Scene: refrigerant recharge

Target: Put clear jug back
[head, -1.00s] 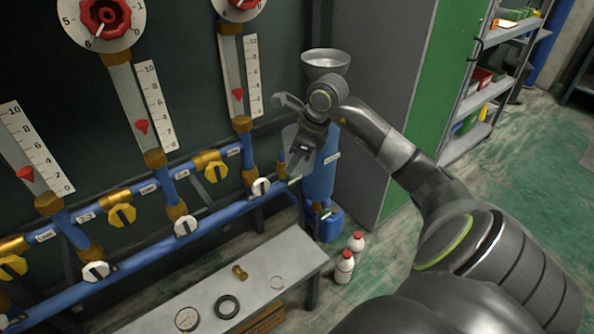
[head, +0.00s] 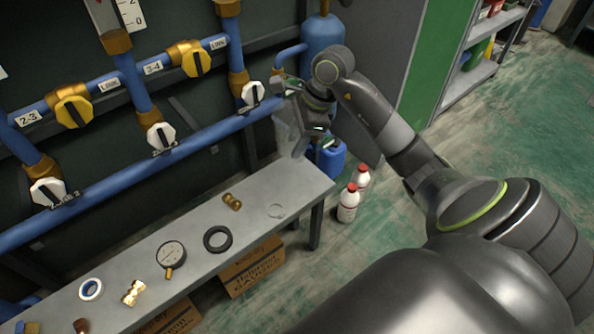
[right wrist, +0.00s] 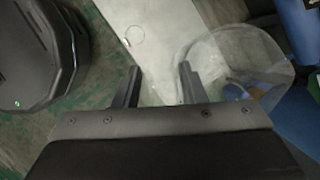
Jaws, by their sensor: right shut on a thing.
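The clear jug (right wrist: 235,50) is see-through and shows at the right in the right wrist view. In the head view it shows faintly (head: 286,128), partly hidden by the gripper. My right gripper (head: 304,130) is shut on the jug, beyond the bench's right end and in front of the pipes. In the right wrist view its two fingers (right wrist: 158,85) stand with a gap between them, and the jug's wall is hard to make out there. A thin pale ring (head: 276,211) lies on the bench (head: 200,217) near its right end, with nothing on it. My left gripper is out of view.
On the bench are a brass fitting (head: 232,201), a black ring (head: 217,239), a gauge (head: 171,256) and a white ring (head: 90,289). Blue pipes with valves run behind. A blue can (head: 331,160) and white bottles (head: 348,203) stand on the floor.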

